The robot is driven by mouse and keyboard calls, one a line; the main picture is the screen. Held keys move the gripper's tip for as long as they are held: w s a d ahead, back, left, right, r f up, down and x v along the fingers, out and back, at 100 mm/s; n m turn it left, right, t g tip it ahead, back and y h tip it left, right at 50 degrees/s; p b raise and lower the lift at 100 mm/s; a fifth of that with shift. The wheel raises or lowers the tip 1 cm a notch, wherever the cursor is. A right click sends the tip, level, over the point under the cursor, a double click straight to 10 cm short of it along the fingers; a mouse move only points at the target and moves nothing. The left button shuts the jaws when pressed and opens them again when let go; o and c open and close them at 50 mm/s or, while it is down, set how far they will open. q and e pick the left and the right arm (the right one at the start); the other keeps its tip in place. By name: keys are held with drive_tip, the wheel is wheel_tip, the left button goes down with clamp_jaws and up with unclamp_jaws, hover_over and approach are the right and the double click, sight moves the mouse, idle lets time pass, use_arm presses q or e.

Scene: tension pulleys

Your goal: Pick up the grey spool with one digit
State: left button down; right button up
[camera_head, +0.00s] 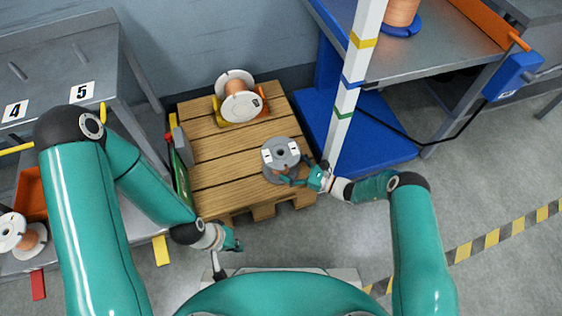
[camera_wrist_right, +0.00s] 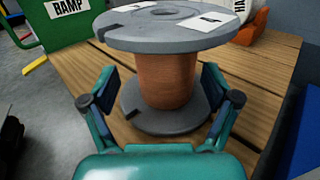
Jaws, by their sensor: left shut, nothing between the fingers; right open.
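The grey spool (camera_head: 281,155) stands upright on the wooden pallet, with white labels on its top flange. In the right wrist view the grey spool (camera_wrist_right: 168,78) shows copper-coloured winding between two grey flanges. My right gripper (camera_head: 305,180) is at the spool's near right side. In the right wrist view its open fingers (camera_wrist_right: 166,100) stand on either side of the winding, between the flanges; I cannot tell whether they touch it. My left gripper (camera_head: 236,243) is shut and empty in front of the pallet, away from the spool. I cannot read any digit on the labels.
The pallet (camera_head: 212,177) also carries a white spool (camera_head: 240,98) at its back. A green board marked RAMP (camera_wrist_right: 68,18) stands at its left edge. A striped post (camera_head: 347,90) and blue base (camera_head: 385,130) are on the right. A bench (camera_head: 62,62) marked 4 and 5 is left.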

sight(274, 156)
drive_tip(key=shift+w+a, duration=0.3)
drive_tip(key=shift+a, duration=0.3)
drive_tip(key=b+x, duration=0.1)
drive_tip(key=x, duration=0.3)
drive_tip(key=shift+w+d+r+b, duration=0.2)
drive_tip(key=shift+w+b, duration=0.05)
drive_tip(key=shift+b, duration=0.15)
drive_tip(key=shift+w+a+r, duration=0.15)
drive_tip(key=shift+w+a, duration=0.15)
drive_tip(key=shift+a, duration=0.25)
drive_tip(key=c, duration=1.4)
drive_tip(key=shift+c, duration=0.9)
drive_tip(key=shift+r, duration=0.1)
